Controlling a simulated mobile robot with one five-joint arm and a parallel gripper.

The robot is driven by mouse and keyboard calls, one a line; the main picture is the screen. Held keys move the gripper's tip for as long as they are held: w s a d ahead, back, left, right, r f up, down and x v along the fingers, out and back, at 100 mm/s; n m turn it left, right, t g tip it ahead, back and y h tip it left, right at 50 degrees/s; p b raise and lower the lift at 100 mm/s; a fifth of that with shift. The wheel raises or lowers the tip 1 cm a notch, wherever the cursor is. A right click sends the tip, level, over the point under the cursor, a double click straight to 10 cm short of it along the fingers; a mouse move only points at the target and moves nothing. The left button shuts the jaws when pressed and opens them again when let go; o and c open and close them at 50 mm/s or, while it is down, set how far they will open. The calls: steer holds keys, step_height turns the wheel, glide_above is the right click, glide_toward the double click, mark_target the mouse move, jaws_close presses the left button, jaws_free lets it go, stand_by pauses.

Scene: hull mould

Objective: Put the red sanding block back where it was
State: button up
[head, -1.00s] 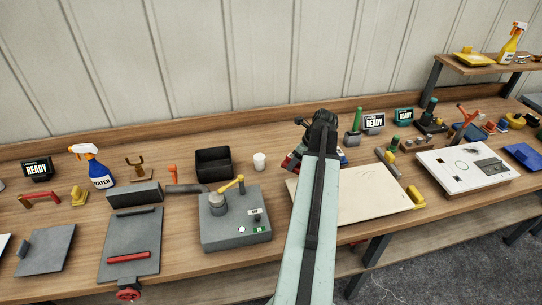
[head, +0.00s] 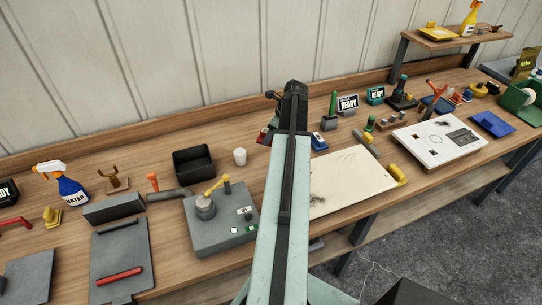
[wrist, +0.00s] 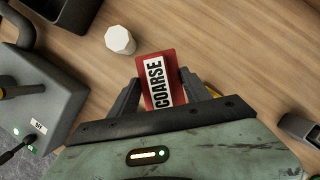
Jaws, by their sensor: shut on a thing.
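The red sanding block (wrist: 153,62) shows in the wrist view with a white label reading COARSE. My gripper (wrist: 161,88) is shut on it, one dark finger on each side. In the head view a red bit of the block (head: 263,135) shows left of my arm's end; my arm hides most of it and the fingers. The wood bench top is below it. I cannot tell whether the block touches the bench. A blue block (head: 318,141) lies just right of my arm.
A grey machine (head: 222,225) with a yellow lever is at front left. A pale board (head: 350,181) lies to the right. A green-handled tool (head: 332,110) stands behind.

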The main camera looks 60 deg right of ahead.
mark_target(268, 158)
step_height(268, 158, down, 10)
steer(key=b, duration=1)
steer(key=shift+f, duration=0.2)
steer(key=shift+s+r+p, duration=0.1)
steer(key=shift+r+p, duration=0.15)
steer(key=shift+p, duration=0.05)
steer(key=shift+f, duration=0.2)
steer(key=o, duration=1.2)
steer(key=shift+r, duration=0.2)
steer(key=shift+r+p, duration=0.25)
steer(key=shift+p, duration=0.05)
steer(key=p+v, duration=1)
steer(key=v, duration=0.1)
steer(key=shift+r, duration=0.25)
